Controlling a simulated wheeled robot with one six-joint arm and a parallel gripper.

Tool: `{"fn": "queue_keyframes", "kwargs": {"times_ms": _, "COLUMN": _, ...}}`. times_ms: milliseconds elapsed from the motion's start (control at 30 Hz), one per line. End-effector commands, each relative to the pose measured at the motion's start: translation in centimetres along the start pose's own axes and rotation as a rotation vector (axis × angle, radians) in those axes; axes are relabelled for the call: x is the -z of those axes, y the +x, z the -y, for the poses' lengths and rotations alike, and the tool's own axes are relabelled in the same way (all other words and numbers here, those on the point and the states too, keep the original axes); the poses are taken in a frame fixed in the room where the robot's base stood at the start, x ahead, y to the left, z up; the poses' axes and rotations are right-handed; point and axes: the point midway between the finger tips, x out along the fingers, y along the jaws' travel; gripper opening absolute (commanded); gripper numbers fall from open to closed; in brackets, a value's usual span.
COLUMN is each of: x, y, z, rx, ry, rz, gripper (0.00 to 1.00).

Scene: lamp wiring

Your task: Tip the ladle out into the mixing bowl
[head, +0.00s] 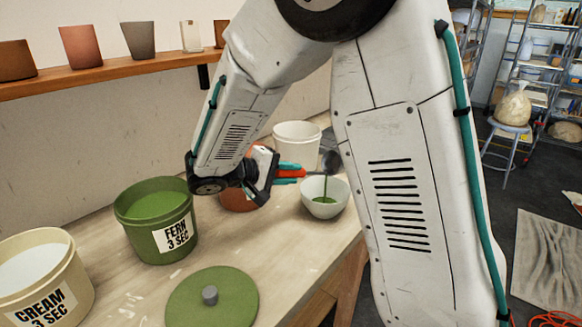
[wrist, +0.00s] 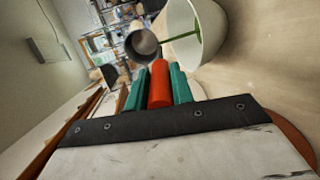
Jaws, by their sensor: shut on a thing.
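My gripper (head: 290,172) is shut on the red-orange handle of the ladle (head: 331,162). The teal fingers and the handle also show in the wrist view, where the ladle's grey cup (wrist: 143,44) is beyond the fingertips. The ladle is tilted above the white mixing bowl (head: 336,190), and a thin green stream runs from it down into the bowl. Some green liquid lies in the bottom of the bowl. In the wrist view the bowl (wrist: 208,45) is right of the cup. How much is left inside the ladle cannot be told.
A green bucket marked FERN (head: 150,235) stands open and full of green glaze at left. A cream bucket (head: 75,285) is nearer, and a green lid (head: 212,300) lies on the bench. A white bucket (head: 297,142) stands behind the ladle. A reddish container (head: 236,197) is partly hidden by my gripper.

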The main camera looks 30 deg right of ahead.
Motion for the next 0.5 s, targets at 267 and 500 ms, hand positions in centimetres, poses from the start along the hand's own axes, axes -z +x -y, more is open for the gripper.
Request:
{"fn": "queue_keyframes", "kwargs": {"times_ms": 267, "x": 0.0, "y": 0.2, "z": 1.8, "rx": -0.104, "ry": -0.003, "rz": 0.001, "gripper": 0.00}}
{"fn": "queue_keyframes", "kwargs": {"times_ms": 500, "x": 0.0, "y": 0.5, "z": 3.1, "rx": -0.194, "ry": -0.003, "rz": 0.000, "gripper": 0.00}}
